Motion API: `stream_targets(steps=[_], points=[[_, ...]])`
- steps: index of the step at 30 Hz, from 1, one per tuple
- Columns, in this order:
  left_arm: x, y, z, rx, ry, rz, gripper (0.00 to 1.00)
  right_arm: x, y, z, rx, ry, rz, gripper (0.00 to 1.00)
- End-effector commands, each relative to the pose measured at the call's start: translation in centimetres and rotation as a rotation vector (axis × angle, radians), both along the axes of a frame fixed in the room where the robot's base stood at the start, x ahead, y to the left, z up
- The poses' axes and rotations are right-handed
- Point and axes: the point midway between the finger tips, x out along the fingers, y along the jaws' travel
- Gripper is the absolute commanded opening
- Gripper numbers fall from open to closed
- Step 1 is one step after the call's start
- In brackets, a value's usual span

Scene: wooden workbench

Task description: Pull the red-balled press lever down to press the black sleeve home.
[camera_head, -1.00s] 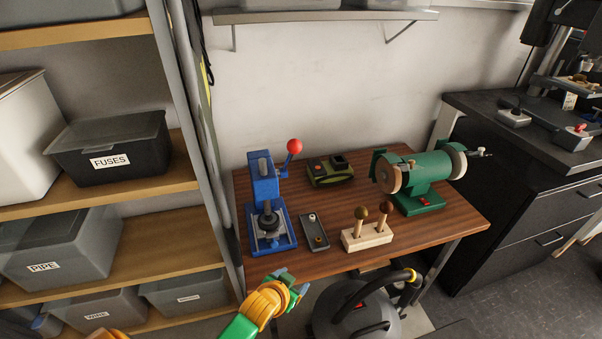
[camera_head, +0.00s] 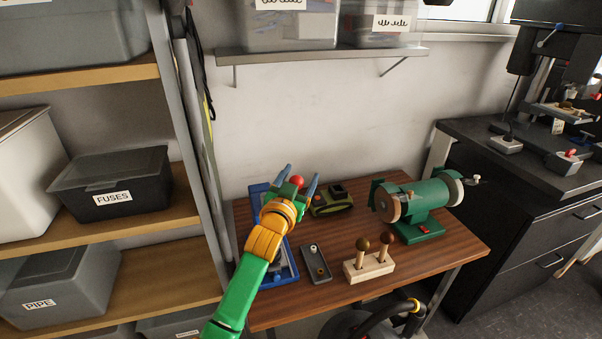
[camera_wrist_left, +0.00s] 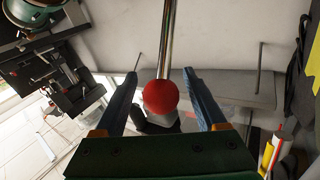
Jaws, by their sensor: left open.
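The blue press (camera_head: 290,262) stands at the left end of the workbench, mostly hidden behind my left arm. The red ball (camera_head: 297,181) of its lever shows between the fingers of my left gripper (camera_head: 301,177). In the left wrist view the red ball (camera_wrist_left: 161,97) lies between the two blue fingers of the gripper (camera_wrist_left: 165,90), with a gap on each side. The lever's metal rod (camera_wrist_left: 168,40) runs up from the ball in that view. The gripper is open. The black sleeve is hidden behind my arm. My right gripper is not in view.
A grey tray (camera_head: 316,265) with small parts, a wooden block with two knobbed pegs (camera_head: 369,268), a green-and-black device (camera_head: 331,200) and a green bench grinder (camera_head: 418,203) stand on the workbench (camera_head: 440,255). Shelves with bins (camera_head: 112,190) rise at the left.

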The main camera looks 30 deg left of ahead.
Motion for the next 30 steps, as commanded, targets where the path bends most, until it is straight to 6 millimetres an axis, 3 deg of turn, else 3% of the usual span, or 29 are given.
stream_targets(steps=[11,19,30], points=[[0.88,0.24,-0.03,0.000,0.000,0.000,0.73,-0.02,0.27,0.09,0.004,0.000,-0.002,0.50],[0.86,0.23,-0.06,0.000,0.001,-0.001,0.01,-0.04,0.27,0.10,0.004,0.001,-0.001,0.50],[0.85,0.23,-0.10,-0.001,0.002,-0.001,0.00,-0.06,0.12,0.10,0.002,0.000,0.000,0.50]])
